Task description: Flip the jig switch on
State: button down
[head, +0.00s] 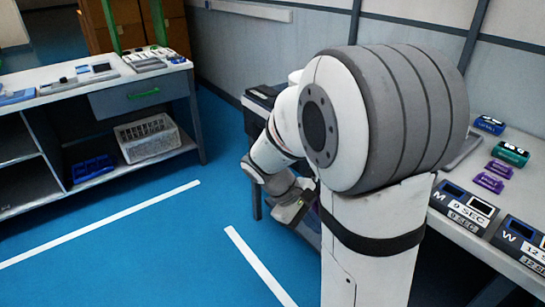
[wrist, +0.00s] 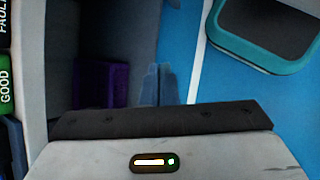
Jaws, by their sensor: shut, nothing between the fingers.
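I cannot make out the jig switch in either view; my arm hides part of the right bench in the head view. My gripper (wrist: 158,72) shows in the wrist view as two blue-grey fingers closed together, with nothing between them. The fingers point over a dark recess, with a purple block (wrist: 101,86) to their left and blue floor to their right. In the head view the end of my arm hangs low beside the right bench, and the fingers are too small to tell.
A green "GOOD" label (wrist: 5,82) is at the wrist view's left edge. A teal-rimmed object (wrist: 235,50) is at upper right. The right bench holds "M" (head: 465,206) and "W" (head: 522,243) panels and small coloured devices. The left bench (head: 110,76) stands across open blue floor.

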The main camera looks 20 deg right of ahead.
jog(key=w+d+f+n+t+h, duration=0.2)
jog(key=w+f+n+h, duration=0.35)
jog(key=w, duration=0.35)
jog(key=w+d+f+n+t+h, duration=0.25)
jog(key=w+f+n+h, duration=0.3)
jog(key=w, duration=0.45)
jog(key=w+a+f+n+t+h+p, duration=0.1)
jog(key=w+a+f+n+t, duration=0.1)
jog(key=w+f+n+t, duration=0.3)
jog(key=shift+w+a+f+n, duration=0.2)
jog(key=shift+a+f+n, duration=0.1)
jog(key=shift+f, duration=0.55)
jog(key=shift+d, duration=0.2)
jog(key=w+d+r+b, duration=0.1)
jog(key=w+d+r, duration=0.1)
jog(key=d+r, duration=0.3)
jog(key=shift+x, duration=1.15)
jog(key=shift+s+d+f, duration=0.1)
